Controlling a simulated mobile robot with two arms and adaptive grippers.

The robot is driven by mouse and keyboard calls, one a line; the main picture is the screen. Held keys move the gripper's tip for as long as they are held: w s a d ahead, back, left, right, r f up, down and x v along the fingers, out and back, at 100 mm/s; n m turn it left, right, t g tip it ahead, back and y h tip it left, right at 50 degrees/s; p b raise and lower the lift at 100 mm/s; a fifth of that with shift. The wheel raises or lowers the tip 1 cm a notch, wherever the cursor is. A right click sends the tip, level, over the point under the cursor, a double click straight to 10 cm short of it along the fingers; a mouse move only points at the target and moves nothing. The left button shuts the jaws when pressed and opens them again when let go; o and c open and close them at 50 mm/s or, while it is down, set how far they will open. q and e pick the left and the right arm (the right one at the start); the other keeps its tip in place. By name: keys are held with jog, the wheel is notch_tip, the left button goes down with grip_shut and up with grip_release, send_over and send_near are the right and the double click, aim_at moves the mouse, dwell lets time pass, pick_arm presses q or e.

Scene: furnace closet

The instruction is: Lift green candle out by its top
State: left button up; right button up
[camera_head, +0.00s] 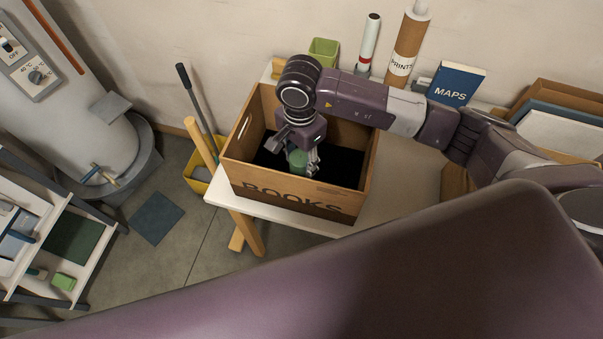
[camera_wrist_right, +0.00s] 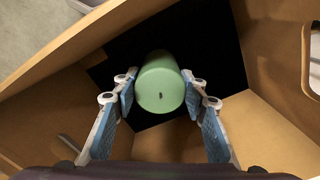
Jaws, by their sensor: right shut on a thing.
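The green candle (camera_head: 298,160) is a short green cylinder inside the wooden box marked BOOKS (camera_head: 262,190). I cannot tell whether the candle touches the floor. My left gripper is not in view.
The box stands on a white table (camera_head: 405,180), its walls close around my right gripper. Behind it are a green pot (camera_head: 323,50), a PRINTS tube (camera_head: 408,48) and a blue MAPS book (camera_head: 456,85). A yellow bucket (camera_head: 199,178) stands left of the table.

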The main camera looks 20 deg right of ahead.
jog(key=shift+r+p, duration=2.1)
jog(key=shift+r, duration=2.75)
notch_tip(320, 180, up, 8)
jog(key=p, duration=0.3)
jog(key=shift+s+f, duration=0.1)
